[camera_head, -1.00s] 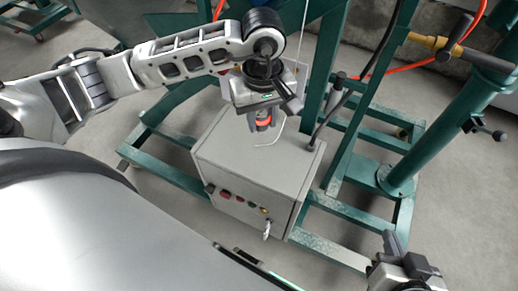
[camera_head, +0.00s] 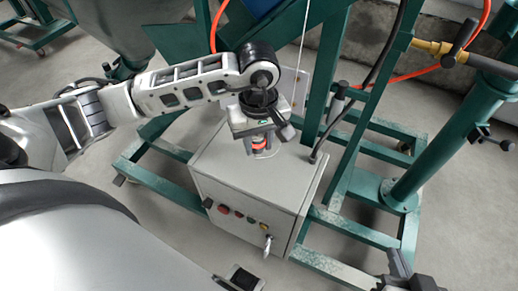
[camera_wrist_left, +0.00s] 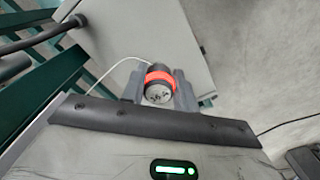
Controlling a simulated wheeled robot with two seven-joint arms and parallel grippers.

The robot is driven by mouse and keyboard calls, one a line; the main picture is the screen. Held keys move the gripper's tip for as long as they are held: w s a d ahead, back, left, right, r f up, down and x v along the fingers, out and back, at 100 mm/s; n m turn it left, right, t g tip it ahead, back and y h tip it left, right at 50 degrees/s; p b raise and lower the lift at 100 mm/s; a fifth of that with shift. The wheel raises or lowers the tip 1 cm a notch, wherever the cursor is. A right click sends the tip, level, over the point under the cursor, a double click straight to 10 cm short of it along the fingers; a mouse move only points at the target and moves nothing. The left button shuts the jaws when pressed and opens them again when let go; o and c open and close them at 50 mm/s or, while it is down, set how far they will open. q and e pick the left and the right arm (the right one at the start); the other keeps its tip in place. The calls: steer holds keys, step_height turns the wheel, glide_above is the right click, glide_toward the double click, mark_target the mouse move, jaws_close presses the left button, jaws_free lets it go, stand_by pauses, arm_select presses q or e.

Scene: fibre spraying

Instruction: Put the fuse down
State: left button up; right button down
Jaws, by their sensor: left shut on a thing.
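The fuse (camera_head: 259,146) is a small dark cylinder with an orange-red band. My left gripper (camera_head: 260,142) is shut on it and holds it over the top of the grey control box (camera_head: 232,171). I cannot tell whether the fuse touches the box top. In the left wrist view the fuse (camera_wrist_left: 158,90) shows its pale round end between the two grey fingers of my left gripper (camera_wrist_left: 160,88). Its far end is hidden. My right gripper (camera_head: 402,272) is partly in view at the bottom right, away from the box. Its opening is not clear.
A green steel frame (camera_head: 350,226) surrounds the box, with a thick green post (camera_head: 440,145) at right. A black cable (camera_head: 352,100) runs down to the box top. A thin white line lies near the fuse.

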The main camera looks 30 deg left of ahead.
mark_target(259, 142)
arm_select(q)
steer(key=w+f, duration=0.1)
steer(key=w+a+f, duration=0.1)
steer(key=shift+f, duration=1.85)
steer(key=shift+f+b, duration=0.15)
steer(key=shift+b, duration=0.15)
steer(key=o, duration=1)
steer(key=shift+c, duration=0.2)
